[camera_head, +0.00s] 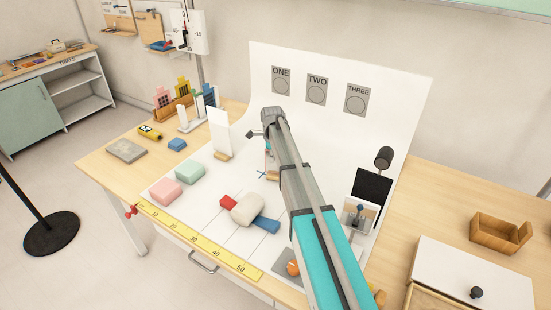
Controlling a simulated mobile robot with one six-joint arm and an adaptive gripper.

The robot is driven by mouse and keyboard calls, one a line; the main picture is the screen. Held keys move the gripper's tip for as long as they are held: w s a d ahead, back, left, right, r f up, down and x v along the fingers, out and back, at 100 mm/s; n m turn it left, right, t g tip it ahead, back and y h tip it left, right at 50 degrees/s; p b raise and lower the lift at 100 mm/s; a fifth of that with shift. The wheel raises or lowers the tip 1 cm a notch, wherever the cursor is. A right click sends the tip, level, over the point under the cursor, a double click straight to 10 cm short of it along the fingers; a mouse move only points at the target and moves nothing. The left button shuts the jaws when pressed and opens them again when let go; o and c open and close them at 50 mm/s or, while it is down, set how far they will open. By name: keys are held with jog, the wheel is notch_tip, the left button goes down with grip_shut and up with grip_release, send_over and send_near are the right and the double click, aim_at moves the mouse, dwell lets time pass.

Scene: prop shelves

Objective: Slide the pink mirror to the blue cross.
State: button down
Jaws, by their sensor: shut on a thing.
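My arm reaches over the white sheet and hides most of my gripper (268,146), which shows only as a small part beside the arm. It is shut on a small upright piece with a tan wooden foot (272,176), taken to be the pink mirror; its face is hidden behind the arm. The blue cross (262,174) is marked on the white sheet just left of this foot. The two look very close; I cannot tell whether the foot overlaps the cross.
A white upright card (220,132) stands left of my gripper. Pink (175,194) and green (190,172) blocks lie front left, with a beige block (247,209) on red and blue pieces nearer. A dark panel (371,187) stands right of my arm. A yellow ruler (198,243) lines the front edge.

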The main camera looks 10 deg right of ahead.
jog(key=shift+w+a, duration=0.9)
jog(key=shift+a, duration=0.25)
jog(key=shift+w+a, duration=0.85)
jog(key=shift+a, duration=0.3)
jog(key=shift+f, duration=0.2)
jog(key=c, duration=0.7)
grip_release()
jog(key=shift+r, duration=0.1)
